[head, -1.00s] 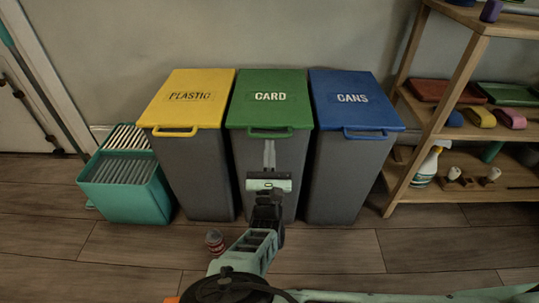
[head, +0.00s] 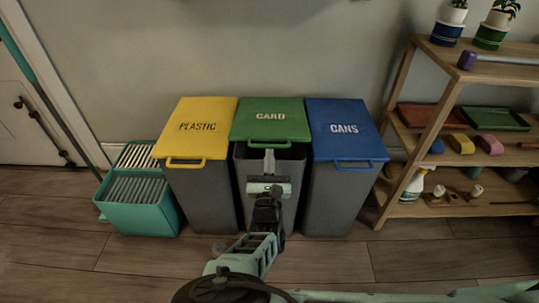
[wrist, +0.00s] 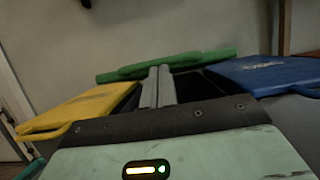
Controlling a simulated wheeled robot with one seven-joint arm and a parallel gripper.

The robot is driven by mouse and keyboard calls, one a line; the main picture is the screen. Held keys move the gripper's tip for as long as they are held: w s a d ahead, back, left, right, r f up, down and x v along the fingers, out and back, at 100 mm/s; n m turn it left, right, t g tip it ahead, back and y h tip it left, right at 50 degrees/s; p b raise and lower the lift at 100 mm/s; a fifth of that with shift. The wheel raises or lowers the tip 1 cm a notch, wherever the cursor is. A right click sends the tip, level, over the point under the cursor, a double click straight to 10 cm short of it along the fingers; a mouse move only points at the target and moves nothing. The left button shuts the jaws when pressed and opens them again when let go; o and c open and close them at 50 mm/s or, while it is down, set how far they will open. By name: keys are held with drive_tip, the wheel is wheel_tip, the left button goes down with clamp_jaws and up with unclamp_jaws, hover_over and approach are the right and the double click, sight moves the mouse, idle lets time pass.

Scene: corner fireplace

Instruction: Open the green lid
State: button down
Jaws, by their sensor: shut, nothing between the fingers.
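The green lid (head: 270,122), marked CARD, is on the middle grey bin (head: 268,200). It is partly raised: a dark gap shows between its front edge and the bin rim. In the wrist view the green lid (wrist: 165,66) shows nearly edge-on above the dark bin opening. My gripper (head: 269,151) is at the front of the bin, its fingers pointing to the lid's front edge. In the wrist view my gripper's fingers (wrist: 160,72) are together with nothing between them, their tips at the lid's edge. Whether they touch it, I cannot tell.
The yellow-lidded bin (head: 197,135) stands close on the left and the blue-lidded bin (head: 345,130) close on the right, both shut. A teal crate (head: 140,205) is at far left. A wooden shelf (head: 430,130) stands at right. Floor (head: 330,262) in front is open.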

drive_tip(key=w+r+g+p, duration=0.1)
drive_tip(key=r+p, duration=0.2)
drive_tip(key=p, duration=0.1)
drive_tip(key=w+r+g+p, duration=0.1)
drive_tip(key=r+p, duration=0.7)
drive_tip(key=p, duration=0.1)
drive_tip(key=shift+w+d+g, duration=0.1)
drive_tip(key=shift+w+g, duration=0.3)
drive_tip(key=w+r+g+p, duration=0.7)
drive_tip(key=w+r+p, duration=1)
drive_tip(key=w+r, duration=0.3)
drive_tip(key=shift+d, duration=0.3)
